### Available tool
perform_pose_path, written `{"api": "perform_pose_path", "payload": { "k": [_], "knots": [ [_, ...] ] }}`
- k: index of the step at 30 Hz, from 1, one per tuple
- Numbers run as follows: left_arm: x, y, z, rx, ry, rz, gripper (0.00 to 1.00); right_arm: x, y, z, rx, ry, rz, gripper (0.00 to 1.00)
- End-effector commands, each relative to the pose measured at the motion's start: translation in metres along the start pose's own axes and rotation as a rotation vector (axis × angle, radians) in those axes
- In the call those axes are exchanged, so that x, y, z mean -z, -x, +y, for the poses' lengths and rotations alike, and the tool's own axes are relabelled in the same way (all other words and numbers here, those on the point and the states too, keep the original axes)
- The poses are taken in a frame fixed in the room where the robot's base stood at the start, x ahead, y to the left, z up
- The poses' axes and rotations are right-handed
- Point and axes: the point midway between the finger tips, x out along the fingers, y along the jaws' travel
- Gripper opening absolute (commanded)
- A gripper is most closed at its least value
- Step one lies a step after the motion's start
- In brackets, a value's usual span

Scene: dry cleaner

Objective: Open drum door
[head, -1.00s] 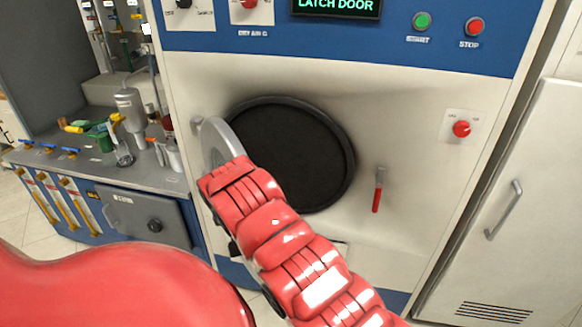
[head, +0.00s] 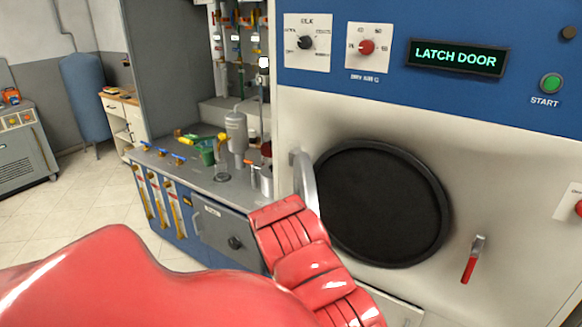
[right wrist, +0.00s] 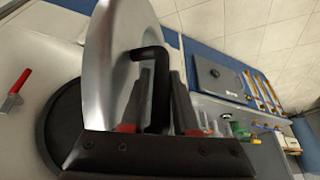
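The drum door (head: 305,182) is a round silvery disc, swung out from the machine on its left side and seen nearly edge-on in the head view. The round dark drum opening (head: 382,203) is uncovered. In the right wrist view the door (right wrist: 118,45) fills the upper left, with a black bent handle (right wrist: 157,95) on it. My right gripper (right wrist: 160,100) has a finger on each side of this handle and appears closed on it. In the head view the gripper is hidden beyond my red arm. My left gripper is not in view.
The display (head: 457,57) reads LATCH DOOR. A red-handled lever (head: 471,262) sits right of the opening. Left of the machine, a grey counter (head: 205,180) holds bottles and tools near the open door. Tiled floor (head: 60,205) is free farther left.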

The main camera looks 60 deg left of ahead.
Motion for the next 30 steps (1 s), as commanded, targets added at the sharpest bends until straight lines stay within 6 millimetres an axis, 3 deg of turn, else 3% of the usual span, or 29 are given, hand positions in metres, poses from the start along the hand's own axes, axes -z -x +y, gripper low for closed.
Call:
{"api": "perform_pose_path", "payload": {
  "k": [13, 24, 30],
  "knots": [
    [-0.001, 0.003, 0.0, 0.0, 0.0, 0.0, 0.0, 0.0, 0.006, 0.0, 0.002, -0.001, 0.002, 0.35],
    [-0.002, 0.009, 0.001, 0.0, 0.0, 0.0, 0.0, 0.001, 0.066, -0.001, 0.002, 0.0, 0.004, 0.35],
    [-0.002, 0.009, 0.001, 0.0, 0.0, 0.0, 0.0, 0.0, 0.075, 0.0, 0.001, 0.0, 0.001, 0.35]
  ]
}}
